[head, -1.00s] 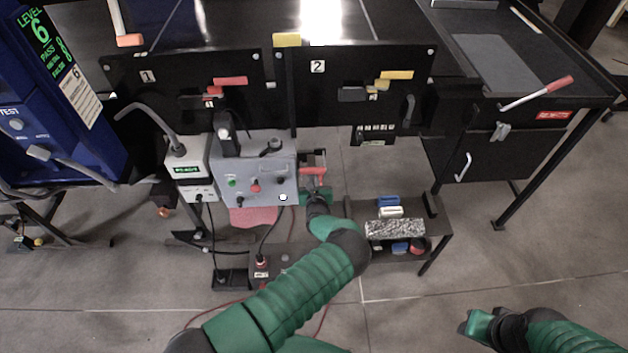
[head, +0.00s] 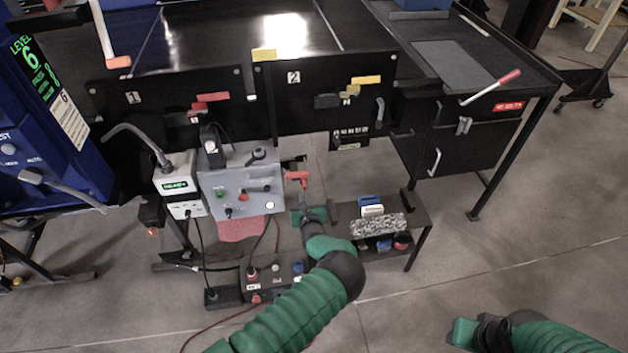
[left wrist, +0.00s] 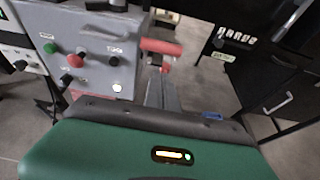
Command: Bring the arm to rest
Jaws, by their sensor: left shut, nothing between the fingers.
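My left arm comes in from the bottom of the head view, and its gripper (head: 312,212) is shut and empty. It is just right of the grey control box (head: 240,188) and below a red handle (head: 297,177), apart from the handle as far as I can see. In the left wrist view the shut fingers (left wrist: 162,92) point toward the red handle (left wrist: 160,47), with the control box (left wrist: 90,50) at the left. My right arm (head: 490,335) shows at the bottom right, low over the floor; whether its jaws are open is unclear.
Black panels numbered 1 (head: 165,105) and 2 (head: 335,95) hang from the conveyor's front. A low shelf (head: 424,215) with a speckled block (head: 378,226) and blue and white items stands right of my left gripper. Blue detector (head: 55,130) is at the left.

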